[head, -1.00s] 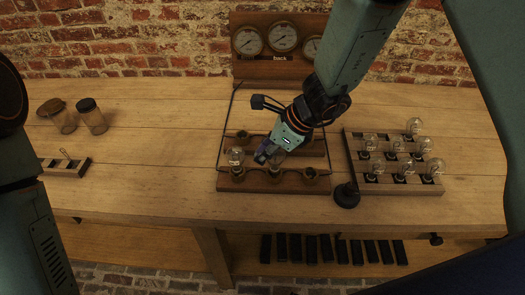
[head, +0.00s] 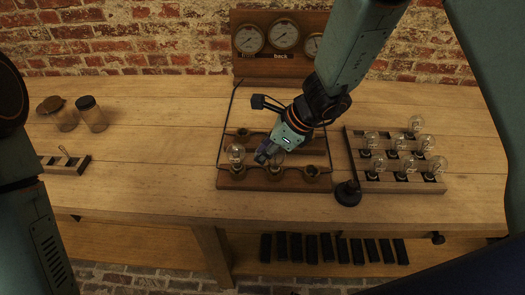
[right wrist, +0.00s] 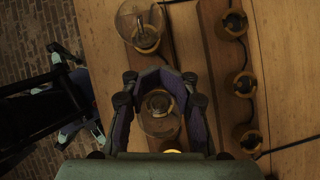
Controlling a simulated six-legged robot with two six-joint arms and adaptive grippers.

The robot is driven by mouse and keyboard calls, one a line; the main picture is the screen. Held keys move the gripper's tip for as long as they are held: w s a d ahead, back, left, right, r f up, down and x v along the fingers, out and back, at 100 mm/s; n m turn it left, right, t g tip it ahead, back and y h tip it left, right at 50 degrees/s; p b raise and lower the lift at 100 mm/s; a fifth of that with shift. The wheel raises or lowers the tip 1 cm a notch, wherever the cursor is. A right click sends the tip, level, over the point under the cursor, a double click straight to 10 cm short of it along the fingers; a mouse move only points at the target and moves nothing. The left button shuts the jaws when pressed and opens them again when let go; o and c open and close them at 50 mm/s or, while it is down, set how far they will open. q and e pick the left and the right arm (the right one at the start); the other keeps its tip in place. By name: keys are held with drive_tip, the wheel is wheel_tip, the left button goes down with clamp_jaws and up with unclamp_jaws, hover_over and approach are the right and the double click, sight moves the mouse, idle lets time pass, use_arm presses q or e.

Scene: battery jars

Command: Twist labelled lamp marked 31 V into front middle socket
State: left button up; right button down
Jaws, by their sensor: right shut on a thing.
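My right gripper (head: 266,153) is shut on a clear glass lamp (head: 279,158) at the front middle socket (head: 275,173). The lamp's base is at the socket mouth; I cannot tell how deep it sits. In the right wrist view the fingers (right wrist: 160,100) lie on both sides of the lamp (right wrist: 160,122). Its marking is not readable. Another clear lamp (head: 236,154) stands in the front left socket, and it also shows in the right wrist view (right wrist: 138,22). The front right socket (head: 311,172) is empty. My left gripper is out of view.
Several lamps stand in a wooden rack (head: 408,187) to the right, with a black round-based stand (head: 347,195) beside it. Back-row sockets show in the right wrist view (right wrist: 244,85). Gauges (head: 283,36) stand behind. Jars (head: 91,115) and a switch block (head: 65,163) are left.

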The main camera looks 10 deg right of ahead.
drive_tip(key=shift+w+d+f+m+t+h+b, duration=0.15)
drive_tip(key=shift+m+t+b, duration=0.1)
drive_tip(key=shift+m+b, duration=0.4)
drive_tip(key=shift+w+d+r+m+t+h+b, duration=0.15)
drive_tip(key=shift+m+b, duration=0.25)
drive_tip(key=shift+b, duration=0.4)
drive_tip(key=shift+d+f+m+t+h+b, duration=0.1)
drive_tip(key=shift+f+m+t+h+b, duration=0.15)
drive_tip(key=shift+m+b, duration=0.4)
drive_tip(key=shift+w+d+r+m+t+h+b, duration=0.15)
drive_tip(key=shift+m+t+h+b, duration=0.2)
drive_tip(key=shift+m+b, duration=0.4)
drive_tip(key=shift+w+d+m+t+h+b, duration=0.1)
drive_tip(key=shift+m+t+h+b, duration=0.15)
drive_tip(key=shift+m+b, duration=0.5)
drive_tip(key=shift+w, duration=0.1)
